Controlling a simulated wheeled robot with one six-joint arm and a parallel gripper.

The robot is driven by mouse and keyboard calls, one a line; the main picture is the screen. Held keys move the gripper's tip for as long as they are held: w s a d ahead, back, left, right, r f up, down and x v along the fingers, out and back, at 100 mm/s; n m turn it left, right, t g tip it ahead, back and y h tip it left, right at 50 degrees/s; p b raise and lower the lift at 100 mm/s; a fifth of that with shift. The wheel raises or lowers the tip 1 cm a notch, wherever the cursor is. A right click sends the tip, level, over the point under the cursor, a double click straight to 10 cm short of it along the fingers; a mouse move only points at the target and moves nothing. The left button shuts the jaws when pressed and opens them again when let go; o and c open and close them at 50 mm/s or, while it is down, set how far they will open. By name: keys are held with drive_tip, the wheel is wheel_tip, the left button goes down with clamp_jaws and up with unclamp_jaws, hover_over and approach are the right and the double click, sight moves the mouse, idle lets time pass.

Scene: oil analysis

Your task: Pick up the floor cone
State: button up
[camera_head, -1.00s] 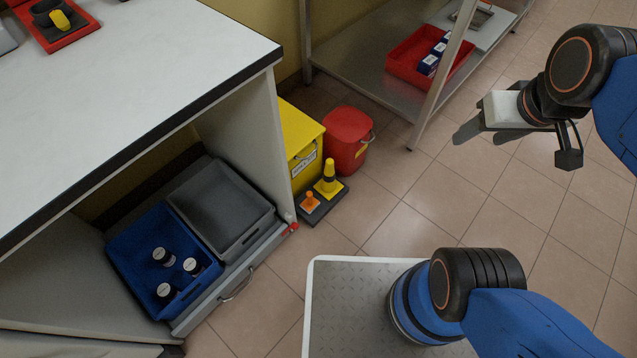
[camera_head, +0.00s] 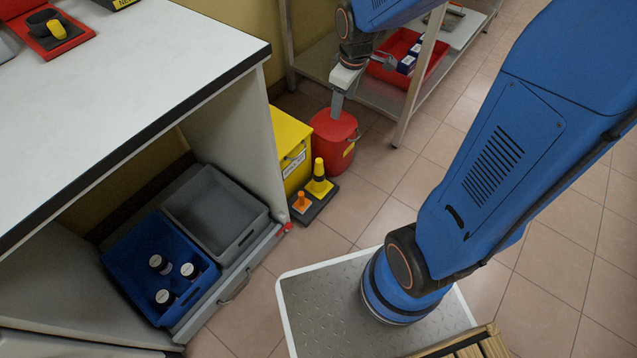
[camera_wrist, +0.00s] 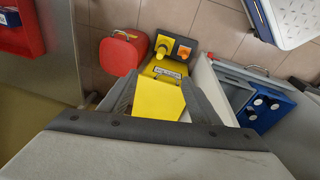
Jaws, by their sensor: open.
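A yellow cone (camera_head: 319,178) with a dark band stands upright on a dark mat (camera_head: 318,207) on the floor. A smaller orange cone (camera_head: 300,203) stands beside it on the same mat. In the wrist view the yellow cone (camera_wrist: 163,47) and the orange cone (camera_wrist: 184,51) lie beyond my fingertips. My gripper (camera_head: 338,102) is above the red bin, up and back from the cones. It also shows in the wrist view (camera_wrist: 160,84), with its fingers spread and nothing between them.
A yellow box (camera_head: 289,150) and a red bin (camera_head: 334,140) with a handle stand behind the cones. The cabinet's side panel (camera_head: 235,140) is left of them, with a blue crate (camera_head: 140,255) and a grey tray (camera_head: 215,210). A metal shelf is behind.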

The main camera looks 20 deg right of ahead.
drive_tip(key=w+a+f+n+g, duration=0.1)
drive_tip(key=w+f+n, duration=0.15)
drive_tip(key=f, duration=0.35)
drive_tip(key=w+a+f+n, duration=0.1)
drive_tip(key=w+f, duration=0.3)
drive_tip(key=f, duration=0.1)
drive_tip(key=n+g, duration=0.1)
drive_tip(key=n, duration=0.3)
hover_over(319, 167)
drive_tip(key=w, duration=0.1)
wheel_tip(319, 167, down, 14)
drive_tip(key=f, duration=1.2)
drive_tip(key=shift+d, duration=0.35)
drive_tip(key=shift+w+a+f, duration=0.1)
drive_tip(key=shift+w+f, duration=0.05)
drive_tip(key=shift+f, duration=1.45)
drive_tip(key=shift+w+f, duration=0.15)
drive_tip(key=shift+f, duration=1.45)
clamp_jaws()
